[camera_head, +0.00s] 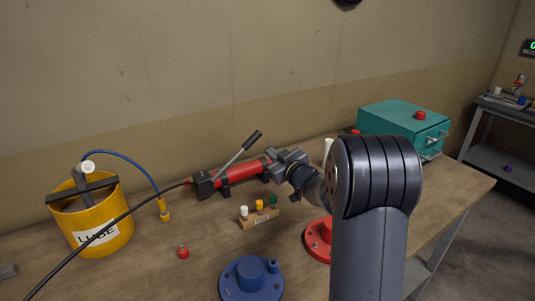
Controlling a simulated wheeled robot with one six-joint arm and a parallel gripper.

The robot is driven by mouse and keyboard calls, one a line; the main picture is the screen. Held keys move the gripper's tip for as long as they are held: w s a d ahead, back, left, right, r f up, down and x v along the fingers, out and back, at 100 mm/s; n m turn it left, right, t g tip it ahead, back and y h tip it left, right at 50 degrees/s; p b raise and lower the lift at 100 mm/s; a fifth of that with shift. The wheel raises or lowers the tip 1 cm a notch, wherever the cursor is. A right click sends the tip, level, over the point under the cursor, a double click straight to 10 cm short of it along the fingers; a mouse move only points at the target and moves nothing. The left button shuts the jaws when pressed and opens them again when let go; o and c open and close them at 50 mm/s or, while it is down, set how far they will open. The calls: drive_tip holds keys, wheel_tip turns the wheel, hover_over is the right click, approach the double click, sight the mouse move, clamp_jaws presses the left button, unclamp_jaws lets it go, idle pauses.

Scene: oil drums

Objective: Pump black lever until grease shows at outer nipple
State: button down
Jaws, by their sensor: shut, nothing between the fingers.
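A red grease pump (240,174) lies on the wooden bench, with a slanted lever (238,152) that has a black grip and rises to the upper right. My gripper (272,160) is at the right end of the pump, just right of the lever; its fingers are shut with nothing between them. I cannot tell whether it touches the pump. A black hose runs from the pump's left end to the lower left. A yellow bucket (105,235) labelled LUBE stands at the left with a blue hose (130,164). I cannot make out which part is the outer nipple, or any grease.
A wooden block (258,219) with white, yellow and green caps sits in front of the pump. A blue flanged part (252,280), a red flanged part (318,240) and a small red item (183,252) lie nearer. A teal drawer box (405,128) stands at the back right.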

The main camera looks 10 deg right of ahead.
drive_tip(key=shift+v, duration=1.95)
drive_tip(key=shift+r, duration=0.15)
